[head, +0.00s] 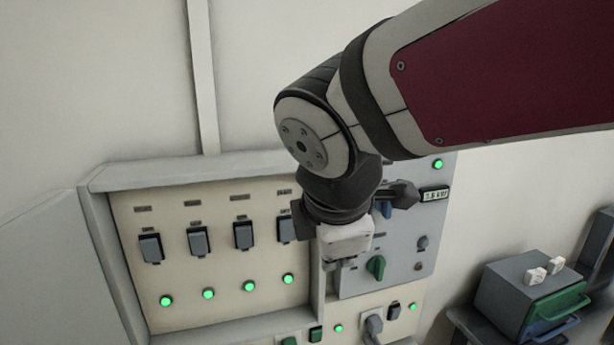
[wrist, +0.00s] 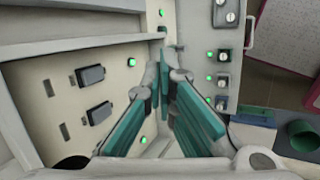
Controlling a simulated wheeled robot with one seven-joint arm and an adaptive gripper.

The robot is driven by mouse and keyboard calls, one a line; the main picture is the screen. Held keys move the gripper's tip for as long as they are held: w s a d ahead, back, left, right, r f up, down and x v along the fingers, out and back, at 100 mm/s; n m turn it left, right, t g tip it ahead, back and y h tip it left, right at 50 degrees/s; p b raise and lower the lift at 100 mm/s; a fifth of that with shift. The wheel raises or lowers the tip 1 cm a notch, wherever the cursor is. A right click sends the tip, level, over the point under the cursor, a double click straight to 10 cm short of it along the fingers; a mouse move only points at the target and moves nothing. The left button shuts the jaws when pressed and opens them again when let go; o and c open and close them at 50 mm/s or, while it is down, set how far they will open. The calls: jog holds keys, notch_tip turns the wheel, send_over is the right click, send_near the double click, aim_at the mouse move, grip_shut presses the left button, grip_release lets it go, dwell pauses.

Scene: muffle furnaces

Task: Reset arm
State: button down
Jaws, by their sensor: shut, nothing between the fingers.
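My gripper (wrist: 167,62) shows in the wrist view with its two teal-padded fingers meeting at the tips, shut and empty. It points towards the wall panel and appears in front of it. In the head view my arm reaches in from the upper right and its wrist hangs over the join of the panel's two parts; the fingers there are mostly hidden. The switch panel (head: 222,270) has several dark switches and lit green lamps. I cannot tell whether the fingertips touch the panel.
A grey box (head: 510,290) with green and blue handles stands on a dark shelf at the lower right. Bare wall lies above the panel.

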jog(key=s+d+f+m+b, duration=0.1)
jog(key=s+d+f+m, duration=0.1)
jog(key=s+d+m, duration=0.2)
jog(key=s+d+f+m+y+b, duration=0.1)
jog(key=s+d+m, duration=0.4)
jog(key=d+m, duration=0.6)
jog(key=f+m, duration=0.1)
jog(key=m, duration=0.4)
jog(key=shift+g, duration=0.3)
